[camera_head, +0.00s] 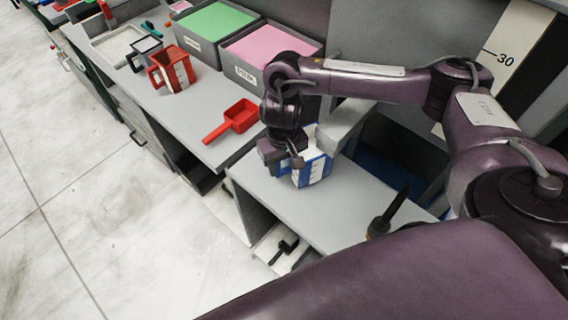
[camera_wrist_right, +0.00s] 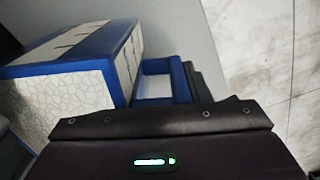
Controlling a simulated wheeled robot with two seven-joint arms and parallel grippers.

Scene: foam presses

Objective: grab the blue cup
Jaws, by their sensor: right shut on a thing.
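The blue cup (camera_head: 316,171), white with blue edges, is upright on the grey counter (camera_head: 276,194) in the head view. My right gripper (camera_head: 286,156) is at the cup's left side, partly covering it. In the right wrist view the cup (camera_wrist_right: 65,75) fills the upper left, and its blue handle (camera_wrist_right: 163,68) reaches toward the dark gripper finger (camera_wrist_right: 196,82). The right gripper is shut on the cup, apparently at the handle; the exact contact is partly hidden. My left gripper is not in view.
Grey bins with green foam (camera_head: 213,20) and pink foam (camera_head: 262,46) stand behind. A black-handled tool (camera_head: 388,212) is at the counter's right. The pale floor at left is clear.

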